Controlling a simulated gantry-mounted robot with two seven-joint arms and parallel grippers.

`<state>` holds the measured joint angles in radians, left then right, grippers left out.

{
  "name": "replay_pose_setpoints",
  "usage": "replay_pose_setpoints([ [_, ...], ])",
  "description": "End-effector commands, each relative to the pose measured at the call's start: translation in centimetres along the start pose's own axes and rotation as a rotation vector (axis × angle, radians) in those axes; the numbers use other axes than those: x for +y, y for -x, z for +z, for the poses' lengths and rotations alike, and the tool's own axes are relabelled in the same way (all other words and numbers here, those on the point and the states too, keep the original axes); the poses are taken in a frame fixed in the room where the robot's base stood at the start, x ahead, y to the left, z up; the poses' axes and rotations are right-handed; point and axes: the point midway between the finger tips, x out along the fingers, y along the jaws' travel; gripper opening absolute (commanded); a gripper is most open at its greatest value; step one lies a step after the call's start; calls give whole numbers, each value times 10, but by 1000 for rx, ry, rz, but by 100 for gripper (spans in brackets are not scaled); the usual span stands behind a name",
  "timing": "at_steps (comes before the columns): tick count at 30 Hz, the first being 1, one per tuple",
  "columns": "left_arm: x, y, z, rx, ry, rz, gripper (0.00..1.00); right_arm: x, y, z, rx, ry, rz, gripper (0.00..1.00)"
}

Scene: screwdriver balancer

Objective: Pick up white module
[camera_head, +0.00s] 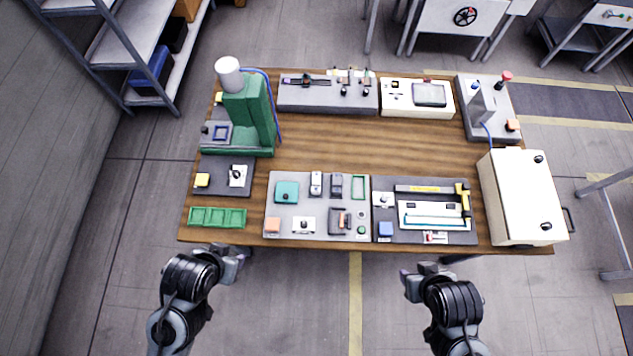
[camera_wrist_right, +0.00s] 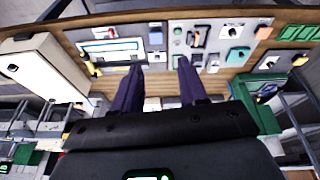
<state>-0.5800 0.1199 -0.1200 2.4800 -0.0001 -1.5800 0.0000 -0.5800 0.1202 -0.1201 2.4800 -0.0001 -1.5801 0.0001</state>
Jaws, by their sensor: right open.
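Several small white pieces lie on the boards, and I cannot tell for sure which is the white module. One white piece with a dark knob (camera_head: 304,225) sits on the grey board's front. Another white piece (camera_head: 238,175) sits on the dark board at left, and a small white block (camera_head: 383,199) is on the dark tool board. My right gripper (camera_head: 416,278) is in front of the table's front edge, apart from everything. In the right wrist view its two fingers (camera_wrist_right: 160,82) are spread and empty. My left gripper (camera_head: 236,264) is before the table's left front; its jaws are unclear.
The wooden table (camera_head: 330,147) has a clear middle strip. A green press (camera_head: 250,115) stands at left and a large white box (camera_head: 520,195) at right. A green tray (camera_head: 217,217) lies at front left. A yellow-handled tool (camera_head: 463,199) lies on the dark tool board.

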Motion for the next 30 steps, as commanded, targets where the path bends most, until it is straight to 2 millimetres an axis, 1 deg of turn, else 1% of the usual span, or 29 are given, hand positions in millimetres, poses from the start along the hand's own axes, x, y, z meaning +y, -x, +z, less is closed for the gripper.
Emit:
replay_pose_setpoints([
  [7, 0, 0, 0, 0, 0, 0, 43, 0, 0, 0, 0, 0, 0, 43],
  [8, 0, 0, 0, 0, 0, 0, 43, 0, 0, 0, 0, 0, 0, 46],
  [18, 0, 0, 0, 0, 0, 0, 43, 0, 0, 0, 0, 0, 0, 98],
  [19, 0, 0, 0, 0, 0, 0, 43, 0, 0, 0, 0, 0, 0, 100],
  [26, 0, 0, 0, 0, 0, 0, 43, 0, 0, -1, 3, -8, 0, 100],
  [30, 0, 0, 0, 0, 0, 0, 43, 0, 0, -9, 47, -23, -1, 100],
])
